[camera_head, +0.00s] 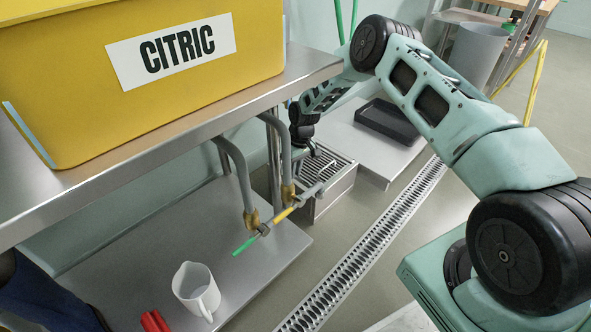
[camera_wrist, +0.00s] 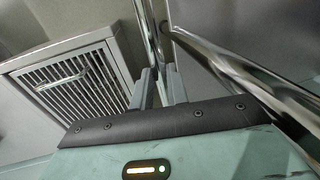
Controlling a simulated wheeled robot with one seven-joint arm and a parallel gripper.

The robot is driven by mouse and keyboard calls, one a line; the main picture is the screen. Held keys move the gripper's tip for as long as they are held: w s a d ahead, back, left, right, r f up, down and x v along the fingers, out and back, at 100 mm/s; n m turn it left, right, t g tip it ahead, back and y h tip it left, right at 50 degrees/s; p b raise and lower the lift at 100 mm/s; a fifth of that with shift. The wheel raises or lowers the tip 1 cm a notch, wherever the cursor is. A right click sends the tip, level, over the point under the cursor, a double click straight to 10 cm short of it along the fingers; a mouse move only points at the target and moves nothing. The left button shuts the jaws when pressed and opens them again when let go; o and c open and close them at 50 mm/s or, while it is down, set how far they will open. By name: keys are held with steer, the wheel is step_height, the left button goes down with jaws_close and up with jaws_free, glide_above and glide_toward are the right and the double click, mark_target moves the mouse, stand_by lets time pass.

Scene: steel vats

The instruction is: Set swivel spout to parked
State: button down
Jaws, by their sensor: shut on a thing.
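My gripper (camera_wrist: 160,88) shows at the middle of the wrist view, its two grey fingers close around a thin shiny steel tube (camera_wrist: 149,35). The tube appears to be the swivel spout, and the grip point is partly hidden by the gripper's dark front edge. In the head view my arm reaches down behind the bench corner, and the fingers are too small and hidden to make out. No parked mark can be made out.
A yellow CITRIC bin (camera_head: 150,75) stands on the steel bench (camera_head: 130,150). Below are grey pipes (camera_head: 236,165), green (camera_head: 245,245) and yellow (camera_head: 285,213) handles, and a white jug (camera_head: 196,290). A grated box (camera_head: 325,170) stands beyond; a floor drain (camera_head: 375,240) runs alongside.

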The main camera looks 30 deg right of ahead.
steer(key=shift+a, duration=0.15)
steer(key=c, duration=1.4)
jaws_free()
steer(key=shift+o, duration=0.2)
steer(key=d+r+p, duration=0.1)
steer(key=r+p, duration=0.1)
steer(key=r, duration=0.6)
steer(key=w+d+r+p, duration=0.1)
steer(key=d+r+p, duration=0.1)
steer(key=r, duration=0.7)
steer(key=shift+d+p, duration=0.15)
steer(key=shift+p, duration=0.5)
steer(key=shift+w, duration=0.1)
